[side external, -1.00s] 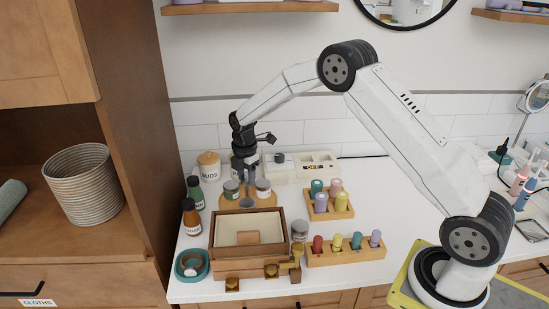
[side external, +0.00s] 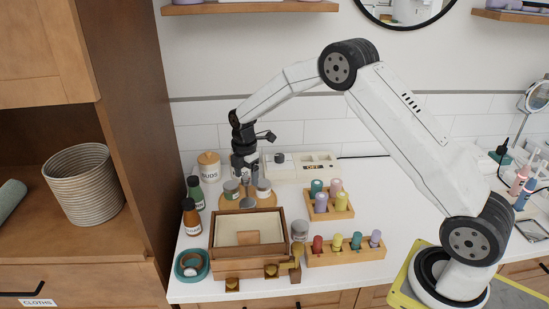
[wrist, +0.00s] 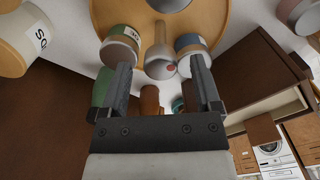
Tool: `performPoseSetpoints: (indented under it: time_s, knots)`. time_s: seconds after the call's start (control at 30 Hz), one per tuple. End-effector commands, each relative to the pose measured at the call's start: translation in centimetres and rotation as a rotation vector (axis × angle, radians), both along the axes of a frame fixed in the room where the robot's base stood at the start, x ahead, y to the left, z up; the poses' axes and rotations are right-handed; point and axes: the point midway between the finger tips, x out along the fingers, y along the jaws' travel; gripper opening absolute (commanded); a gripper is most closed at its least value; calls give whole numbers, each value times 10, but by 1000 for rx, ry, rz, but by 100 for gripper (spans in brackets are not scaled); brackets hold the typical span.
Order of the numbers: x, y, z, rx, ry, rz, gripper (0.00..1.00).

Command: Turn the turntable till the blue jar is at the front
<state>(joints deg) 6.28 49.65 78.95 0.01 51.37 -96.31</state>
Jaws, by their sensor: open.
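The turntable (side external: 250,205) is a round wooden disc behind the brown box; the wrist view shows part of its disc (wrist: 102,14). Two small jars stand near its front edge: a green-banded jar (side external: 231,190) on the left and a blue-grey-banded jar (side external: 263,189) on the right. They also show in the wrist view, green (wrist: 120,46) and blue-grey (wrist: 191,44). A grey rounded peg with a red dot (wrist: 160,64) stands between them. My gripper (wrist: 161,68) is open, its fingers on either side of the peg; contact cannot be told. My wrist partly hides a jar at the back.
The brown box (side external: 247,262) stands close in front of the turntable. A peg rack (side external: 330,207) and a grey jar (side external: 299,231) are at the right.

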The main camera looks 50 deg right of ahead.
Motion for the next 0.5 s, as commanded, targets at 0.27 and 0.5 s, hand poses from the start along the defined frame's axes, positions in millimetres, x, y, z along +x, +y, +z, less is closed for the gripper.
performPoseSetpoints:
  time_s: [0.27,0.5]
  knots:
    - [0,0,30,0,-3,0,81]
    - [1,0,60,0,-4,0,81]
